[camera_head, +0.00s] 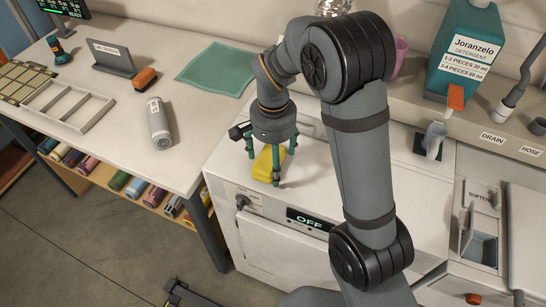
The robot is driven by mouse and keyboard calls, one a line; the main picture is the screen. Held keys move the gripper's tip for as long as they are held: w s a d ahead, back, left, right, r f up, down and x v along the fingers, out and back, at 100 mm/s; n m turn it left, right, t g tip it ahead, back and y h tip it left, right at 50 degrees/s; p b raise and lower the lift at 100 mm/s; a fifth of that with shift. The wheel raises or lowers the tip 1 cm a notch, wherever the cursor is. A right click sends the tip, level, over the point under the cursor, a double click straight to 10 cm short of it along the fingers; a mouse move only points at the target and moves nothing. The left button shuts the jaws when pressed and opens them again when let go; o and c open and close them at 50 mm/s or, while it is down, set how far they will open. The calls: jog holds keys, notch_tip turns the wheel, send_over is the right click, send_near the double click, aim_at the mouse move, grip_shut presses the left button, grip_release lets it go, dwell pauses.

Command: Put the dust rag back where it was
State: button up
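A yellow folded cloth (264,163), which looks like the dust rag, is at the front left of the white machine's top. My gripper (271,160) points down over it, with its green fingers spread around the cloth. One finger passes in front of the cloth. I cannot tell whether the fingers press on it or whether it rests on the machine top (316,180). A flat green sheet (215,72) lies on the workbench at the left; whether it is cloth or a mat is unclear.
The workbench (110,150) holds a grey spray can (159,125), an orange-and-black item (145,79), a sign holder (113,58) and a divided tray (68,106). A detergent bottle (465,50) and a pink cup (399,56) stand behind the machine. My arm hides part of its top.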

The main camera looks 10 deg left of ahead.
jog(key=shift+r, duration=0.55)
notch_tip(320, 180, up, 11)
jog(key=p, duration=0.1)
jog(key=shift+r, duration=0.15)
notch_tip(320, 180, down, 12)
jog(key=shift+f+b, duration=0.1)
jog(key=shift+b, duration=0.3)
jog(key=shift+w+r, duration=0.1)
jog(key=shift+r, duration=1.85)
